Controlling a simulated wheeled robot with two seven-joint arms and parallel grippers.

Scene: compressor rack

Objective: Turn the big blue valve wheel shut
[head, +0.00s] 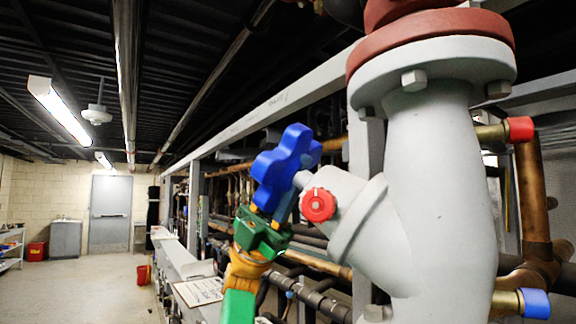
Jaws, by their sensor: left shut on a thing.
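The big blue valve wheel (286,165) is a lobed handwheel in the middle of the head view. It sits on a short stem on the angled neck of a large grey valve body (425,190). My left gripper (268,215) is green and comes up from below. Its fingers are shut on the lower lobe of the wheel, and they hide part of that lobe. My right gripper is not in view.
A small red knob (318,205) sits on the valve neck just right of the wheel. Copper pipes (534,190) with red and blue caps stand at the right. A metal rack (195,205) with piping runs behind. Open floor (80,290) lies at the left.

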